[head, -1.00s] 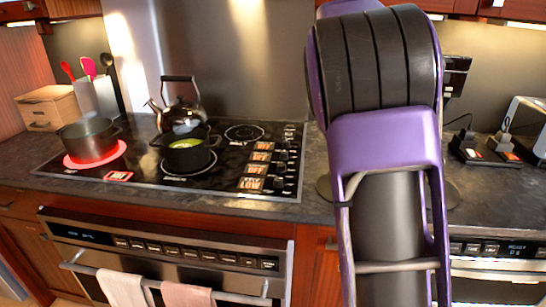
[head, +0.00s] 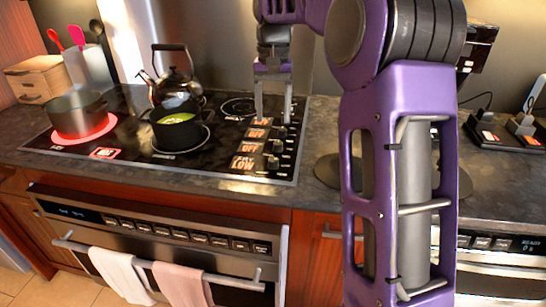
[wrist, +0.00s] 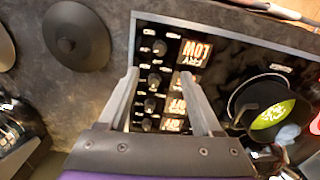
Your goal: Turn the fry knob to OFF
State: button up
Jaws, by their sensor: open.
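The cooktop's control strip has a column of several dark knobs beside lit labels. The nearest label, which seems to read FRY LOW (head: 243,163), sits left of the front knob (head: 273,162). In the wrist view this label shows upside down (wrist: 195,52) beside its knob (wrist: 159,47). The label behind it reads OFF (head: 249,148). My gripper (head: 273,120) is open and points down over the rear part of the knob column. In the wrist view its fingers (wrist: 160,75) straddle the column, with the fry knob beyond the fingertips. Contact with any knob cannot be told.
A green-filled pot (head: 178,130) stands left of the knobs, with a kettle (head: 175,78) behind it. A grey pot (head: 77,113) sits on a glowing red burner at left. A round dark lid-like object (wrist: 76,42) lies on the counter beside the cooktop.

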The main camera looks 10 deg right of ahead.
aim_at(273, 159)
notch_tip(273, 159, down, 13)
jog(key=shift+r+b, duration=0.1)
jog(key=shift+b, duration=1.05)
grip_shut()
